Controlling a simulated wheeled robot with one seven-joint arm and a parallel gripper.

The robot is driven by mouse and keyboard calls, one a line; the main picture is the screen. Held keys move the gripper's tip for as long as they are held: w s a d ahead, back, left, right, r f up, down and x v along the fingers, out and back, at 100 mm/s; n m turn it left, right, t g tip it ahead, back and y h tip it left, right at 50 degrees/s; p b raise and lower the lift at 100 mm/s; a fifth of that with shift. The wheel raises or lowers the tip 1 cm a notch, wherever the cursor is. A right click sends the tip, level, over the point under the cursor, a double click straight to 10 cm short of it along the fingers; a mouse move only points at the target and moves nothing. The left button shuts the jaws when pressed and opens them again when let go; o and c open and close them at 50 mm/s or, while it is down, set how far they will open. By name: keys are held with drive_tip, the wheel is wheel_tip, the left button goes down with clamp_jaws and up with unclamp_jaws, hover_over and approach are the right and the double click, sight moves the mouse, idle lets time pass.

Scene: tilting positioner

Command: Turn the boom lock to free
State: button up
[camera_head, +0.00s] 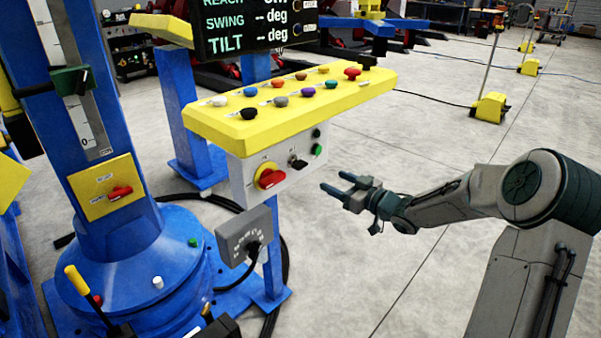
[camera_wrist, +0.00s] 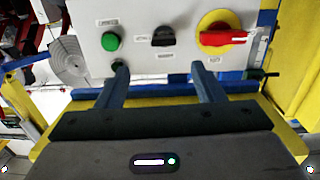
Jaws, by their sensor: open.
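No label reading boom lock is legible. A red turn handle (camera_head: 120,192) sits on a yellow plate (camera_head: 98,205) low on the blue column (camera_head: 60,100); its small labels are unreadable. Another red rotary handle (camera_head: 270,178) on a yellow disc is on the front of the white control box, and it shows in the wrist view (camera_wrist: 225,38). My gripper (camera_head: 335,182) is open and empty, to the right of the control box. In the wrist view, its fingers (camera_wrist: 158,70) are apart below a black switch (camera_wrist: 163,36), with a green button (camera_wrist: 111,41) to the left.
A yellow console top (camera_head: 290,100) with several coloured knobs overhangs the white box (camera_head: 235,170). A grey socket box (camera_head: 245,235) with a cable is below. The round blue base (camera_head: 150,265) carries a yellow-handled lever (camera_head: 75,278). Open floor (camera_head: 390,130) lies around my gripper.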

sight(304, 166)
drive_tip(key=shift+y, duration=0.4)
drive_tip(key=b+x, duration=0.2)
drive_tip(key=x, duration=1.1)
drive_tip(key=shift+w+a, duration=0.15)
drive_tip(key=shift+a, duration=0.25)
drive_tip(key=c, duration=1)
